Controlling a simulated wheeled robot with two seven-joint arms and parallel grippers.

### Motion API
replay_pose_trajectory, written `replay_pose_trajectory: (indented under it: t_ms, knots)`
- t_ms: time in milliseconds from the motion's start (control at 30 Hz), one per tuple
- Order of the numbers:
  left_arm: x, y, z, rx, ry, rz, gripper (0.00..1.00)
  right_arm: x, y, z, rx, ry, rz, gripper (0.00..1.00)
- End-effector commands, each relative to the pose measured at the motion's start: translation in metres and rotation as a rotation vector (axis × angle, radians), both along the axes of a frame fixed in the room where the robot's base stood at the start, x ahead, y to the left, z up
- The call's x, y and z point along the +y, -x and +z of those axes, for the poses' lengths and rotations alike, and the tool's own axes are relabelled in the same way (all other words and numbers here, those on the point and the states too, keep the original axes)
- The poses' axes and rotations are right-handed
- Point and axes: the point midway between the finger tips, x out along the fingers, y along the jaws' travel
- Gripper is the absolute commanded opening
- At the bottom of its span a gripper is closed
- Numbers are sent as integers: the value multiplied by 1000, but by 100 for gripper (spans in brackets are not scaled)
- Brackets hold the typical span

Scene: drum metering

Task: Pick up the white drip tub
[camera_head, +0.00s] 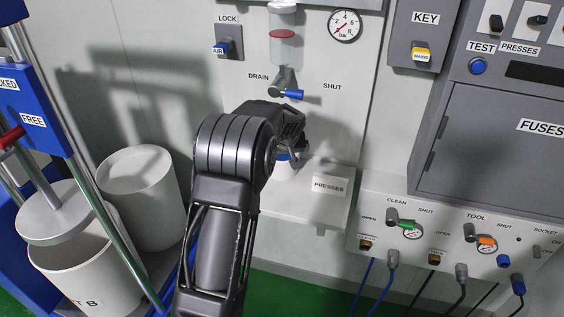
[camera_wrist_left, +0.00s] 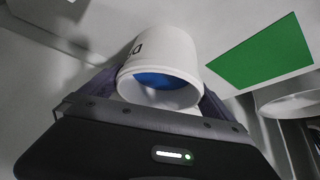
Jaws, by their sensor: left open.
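The white drip tub (camera_head: 285,170) stands on the white ledge (camera_head: 308,205) below the drain spout, partly hidden behind my left gripper (camera_head: 292,142). A bit of blue shows at its top. In the left wrist view the tub (camera_wrist_left: 163,48) shows its round mouth with blue inside and part of a dark letter on its side. My left gripper (camera_wrist_left: 157,92) is open, with a finger on each side of the tub. Whether the fingers touch it, I cannot tell. My right gripper is not in view.
Above the tub hang a blue-handled drain valve (camera_head: 290,94) and a glass bowl (camera_head: 284,45). A panel of valves and hoses (camera_head: 450,235) stands at right, with large white drums (camera_head: 140,190) at left.

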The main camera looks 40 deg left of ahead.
Motion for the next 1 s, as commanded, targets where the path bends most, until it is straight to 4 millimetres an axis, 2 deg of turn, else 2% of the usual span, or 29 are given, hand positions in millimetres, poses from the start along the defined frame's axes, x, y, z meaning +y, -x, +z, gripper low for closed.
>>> replay_pose_trajectory:
  t_ms: [133, 667, 1000]
  knots:
    - [3, -4, -6, -2, 1, -1, 100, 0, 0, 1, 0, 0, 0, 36]
    - [2, -3, -6, -1, 1, -1, 100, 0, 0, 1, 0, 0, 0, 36]
    - [2, -3, -7, -1, 1, -1, 74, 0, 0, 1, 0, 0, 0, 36]
